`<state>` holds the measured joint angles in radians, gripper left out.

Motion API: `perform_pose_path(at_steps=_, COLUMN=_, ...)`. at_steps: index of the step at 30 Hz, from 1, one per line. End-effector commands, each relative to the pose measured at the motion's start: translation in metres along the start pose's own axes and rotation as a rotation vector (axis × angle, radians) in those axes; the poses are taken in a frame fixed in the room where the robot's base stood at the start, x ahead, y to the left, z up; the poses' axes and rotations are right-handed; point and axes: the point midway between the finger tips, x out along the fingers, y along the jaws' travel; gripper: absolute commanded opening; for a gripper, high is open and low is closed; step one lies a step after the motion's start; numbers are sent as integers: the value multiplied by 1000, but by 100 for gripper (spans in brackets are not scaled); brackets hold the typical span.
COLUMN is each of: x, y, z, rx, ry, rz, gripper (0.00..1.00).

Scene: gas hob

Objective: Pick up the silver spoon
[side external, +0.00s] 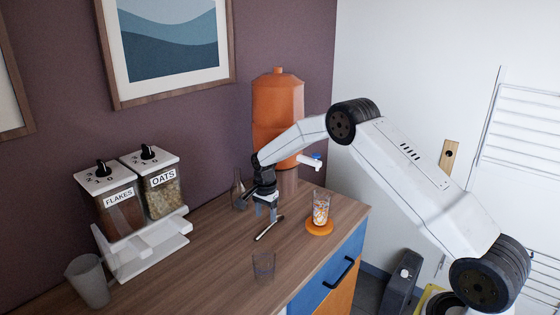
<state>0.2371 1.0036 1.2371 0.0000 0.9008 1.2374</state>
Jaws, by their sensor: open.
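A thin silver spoon (266,231) appears to lie on the wooden counter (218,265), slanting from lower left to upper right. My gripper (268,213) points down right over it, with its jaws open. The fingertips are close to the spoon; I cannot tell whether they touch it or stand around it. Part of the spoon may be hidden by the fingers.
A glass with colourful contents (321,208) stands on an orange coaster (319,229) at right. An empty glass (263,266) stands in front, a dark bottle (238,190) behind. An orange dispenser (277,115) is at the back, a cereal dispenser (140,245) and grey cup (88,282) at left.

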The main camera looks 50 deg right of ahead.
Motion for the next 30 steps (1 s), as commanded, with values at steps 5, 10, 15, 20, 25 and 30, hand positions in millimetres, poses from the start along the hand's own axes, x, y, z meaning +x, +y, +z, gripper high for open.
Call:
perform_pose_path(at_steps=5, x=9, y=-1, z=0, rx=0, ry=0, rz=1, gripper=63)
perform_pose_path(at_steps=10, x=27, y=-3, z=1, rx=-1, ry=-1, rz=2, gripper=63)
perform_pose_path(at_steps=15, x=45, y=-3, z=1, rx=-1, ry=-1, rz=0, gripper=63)
perform_pose_path(at_steps=20, x=51, y=-3, z=1, rx=-1, ry=-1, rz=-2, gripper=63)
perform_pose_path(at_steps=25, x=52, y=-4, z=1, rx=-1, ry=-1, rz=-3, gripper=63)
perform_pose_path(at_steps=30, x=51, y=-4, z=1, rx=-1, ry=-1, rz=-3, gripper=63)
